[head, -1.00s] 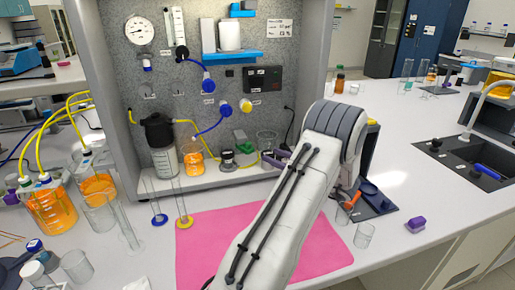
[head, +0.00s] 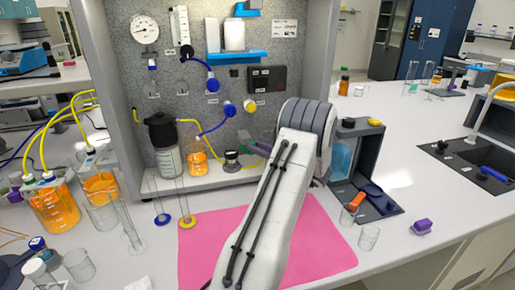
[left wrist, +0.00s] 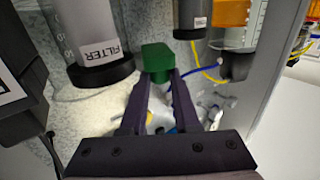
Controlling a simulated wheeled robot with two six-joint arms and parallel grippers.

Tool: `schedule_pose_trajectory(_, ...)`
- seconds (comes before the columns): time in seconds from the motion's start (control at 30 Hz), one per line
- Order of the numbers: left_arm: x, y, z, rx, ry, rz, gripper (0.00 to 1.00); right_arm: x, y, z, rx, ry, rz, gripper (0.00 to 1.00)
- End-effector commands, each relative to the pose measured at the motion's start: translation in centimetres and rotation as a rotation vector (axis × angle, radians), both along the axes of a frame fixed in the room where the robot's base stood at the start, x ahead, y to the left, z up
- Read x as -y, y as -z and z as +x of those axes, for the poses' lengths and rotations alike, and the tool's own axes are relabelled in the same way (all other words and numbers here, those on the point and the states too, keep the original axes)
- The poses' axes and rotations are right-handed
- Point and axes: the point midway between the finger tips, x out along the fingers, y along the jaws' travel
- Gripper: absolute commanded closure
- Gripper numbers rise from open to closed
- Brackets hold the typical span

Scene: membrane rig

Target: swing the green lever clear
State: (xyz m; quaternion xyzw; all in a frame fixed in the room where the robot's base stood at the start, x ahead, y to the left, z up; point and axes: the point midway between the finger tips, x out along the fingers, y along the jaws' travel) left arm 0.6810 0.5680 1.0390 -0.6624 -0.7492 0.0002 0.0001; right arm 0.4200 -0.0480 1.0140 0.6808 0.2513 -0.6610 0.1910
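The green lever (left wrist: 157,62) shows in the left wrist view as a green block at the tips of my left gripper (left wrist: 159,76). The two dark fingers stand apart with a gap between them, and the lever lies at or just beyond the tips. I cannot tell whether they touch it. In the head view my left gripper (head: 260,148) reaches toward the foot of the grey panel, beside a small dark-capped fitting (head: 232,158). The lever is mostly hidden there. My right gripper is not in view.
A cylinder marked FILTER (left wrist: 95,40) stands close left of the lever in the wrist view. An orange flask (head: 198,164) and a dark-topped bottle (head: 166,150) stand left of the gripper. The pink mat (head: 315,250) is bare around my arm.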

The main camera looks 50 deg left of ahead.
Motion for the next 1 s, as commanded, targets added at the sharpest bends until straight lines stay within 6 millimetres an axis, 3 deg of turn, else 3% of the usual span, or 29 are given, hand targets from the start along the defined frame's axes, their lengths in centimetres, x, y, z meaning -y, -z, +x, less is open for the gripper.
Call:
schedule_pose_trajectory(0.03, 0.01, 0.00, 0.00, 0.000, 0.000, 0.000, 0.94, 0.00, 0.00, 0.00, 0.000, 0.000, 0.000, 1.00)
schedule_pose_trajectory(0.07, 0.02, 0.00, 0.00, 0.000, 0.000, 0.000, 1.00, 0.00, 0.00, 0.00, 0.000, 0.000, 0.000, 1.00)
schedule_pose_trajectory(0.87, -0.05, -0.05, 0.94, 0.001, -0.134, 0.000, 1.00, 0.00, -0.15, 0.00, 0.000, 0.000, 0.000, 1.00)
schedule_pose_trajectory(0.9, -0.04, -0.05, 0.93, 0.001, -0.134, 0.000, 0.63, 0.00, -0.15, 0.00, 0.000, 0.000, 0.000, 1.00)
schedule_pose_trajectory(0.97, -0.03, -0.04, 0.93, 0.001, -0.134, 0.000, 0.40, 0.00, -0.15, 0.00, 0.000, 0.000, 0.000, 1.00)
schedule_pose_trajectory(1.0, -0.04, -0.04, 0.92, 0.001, -0.134, 0.000, 0.40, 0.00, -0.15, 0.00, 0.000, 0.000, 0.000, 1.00)
